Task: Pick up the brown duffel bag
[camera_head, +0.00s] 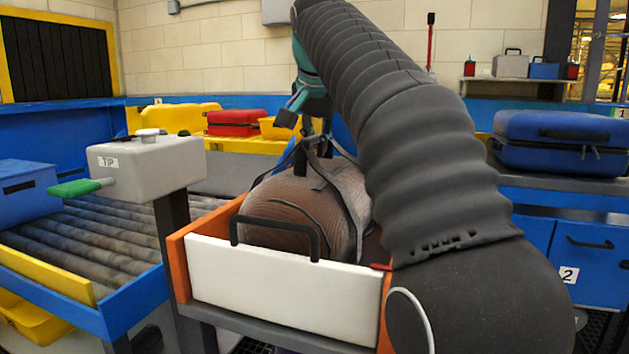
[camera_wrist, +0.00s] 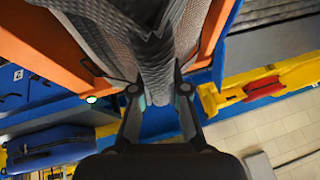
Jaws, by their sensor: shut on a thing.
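The brown duffel bag (camera_head: 295,208) is in an open tray with orange sides (camera_head: 178,262) and a white front wall (camera_head: 280,285). Its rounded brown end and grey-looking side rise above the front wall, and its bottom is hidden. My gripper (camera_head: 318,142) is above the bag, shut on the dark straps and gathered top of it. In the wrist view the bag's folded fabric (camera_wrist: 150,50) runs between the two fingers (camera_wrist: 160,98). I cannot tell whether the bag's bottom touches the tray floor.
A grey box with a green handle (camera_head: 145,165) stands left of the tray, by a roller conveyor (camera_head: 90,240). Blue suitcases lie at right (camera_head: 560,145) and far left (camera_head: 25,190). Yellow and red (camera_head: 235,123) cases lie behind.

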